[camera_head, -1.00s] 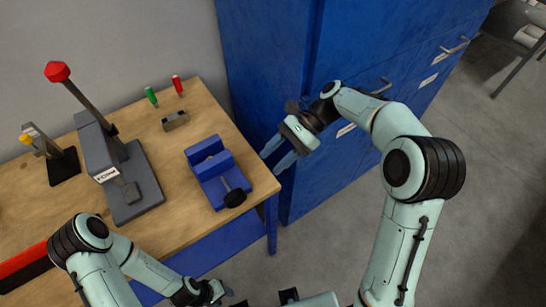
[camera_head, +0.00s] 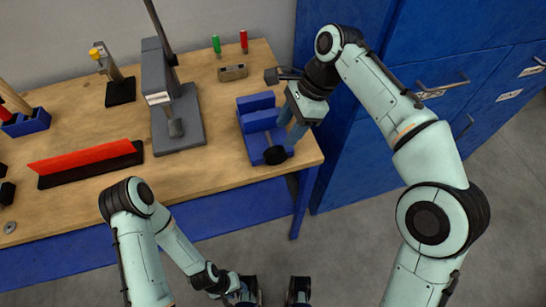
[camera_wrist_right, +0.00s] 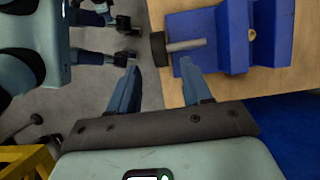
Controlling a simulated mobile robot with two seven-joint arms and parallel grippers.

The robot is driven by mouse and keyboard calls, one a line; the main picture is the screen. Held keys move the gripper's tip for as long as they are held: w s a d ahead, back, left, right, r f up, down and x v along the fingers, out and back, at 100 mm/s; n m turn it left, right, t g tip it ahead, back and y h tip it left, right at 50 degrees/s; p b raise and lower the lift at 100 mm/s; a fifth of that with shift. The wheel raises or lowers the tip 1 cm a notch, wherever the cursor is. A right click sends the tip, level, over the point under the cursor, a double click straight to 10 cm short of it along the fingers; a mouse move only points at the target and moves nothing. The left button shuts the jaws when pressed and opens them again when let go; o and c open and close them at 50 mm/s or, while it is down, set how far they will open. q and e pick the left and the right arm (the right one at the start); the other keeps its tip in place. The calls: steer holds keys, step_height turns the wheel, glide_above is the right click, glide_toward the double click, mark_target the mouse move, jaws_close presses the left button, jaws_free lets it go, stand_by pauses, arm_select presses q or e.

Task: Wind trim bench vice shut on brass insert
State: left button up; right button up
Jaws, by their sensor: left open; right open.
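The blue bench vice (camera_head: 258,122) sits at the right end of the wooden bench, its black-knobbed handle (camera_head: 275,155) toward the front edge. In the right wrist view the vice (camera_wrist_right: 222,28) is at upper right, with its grey screw and black knob (camera_wrist_right: 158,49). A small brass-coloured round piece, seemingly the brass insert (camera_wrist_right: 252,34), shows between its jaws. My right gripper (camera_head: 290,132) is open beside the vice; in the wrist view its fingertips (camera_wrist_right: 158,68) lie either side of the knob's line, apparently short of it. My left gripper (camera_head: 243,291) is open, low in front of the bench.
A grey arbor press (camera_head: 180,120) stands left of the vice. A red-topped black bar (camera_head: 90,163) lies further left. Blue cabinets (camera_head: 400,110) stand close on the right.

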mark_target(276, 149)
steer(key=b+x, duration=0.2)
steer(key=x, duration=0.8)
steer(key=shift+b, duration=0.3)
jaws_close()
